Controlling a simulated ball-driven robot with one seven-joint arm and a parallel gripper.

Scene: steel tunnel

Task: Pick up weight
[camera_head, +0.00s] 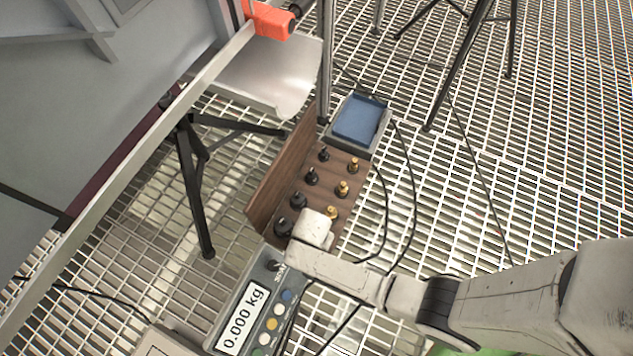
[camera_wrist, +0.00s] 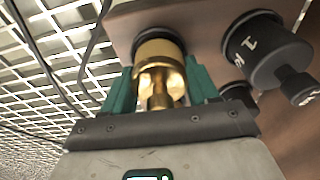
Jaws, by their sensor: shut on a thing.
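A brown wooden weight box (camera_head: 262,205) stands open on the floor with two rows of weights, black ones such as this black weight (camera_head: 311,176) and brass ones such as this brass weight (camera_head: 342,189). My gripper (camera_head: 314,232) is over the box's near end and hides part of it. In the wrist view my gripper (camera_wrist: 160,88) has its teal fingers on both sides of a gold brass weight (camera_wrist: 160,62), shut on it. The weight is against the wood; I cannot tell whether it is lifted. A black weight marked 1 (camera_wrist: 262,48) is beside it.
A scale display (camera_head: 245,315) reading 0.000 kg lies nearest. Black cables run along the box's right side. Tripod legs (camera_head: 195,185) stand to the left. Open grating floor lies to the right.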

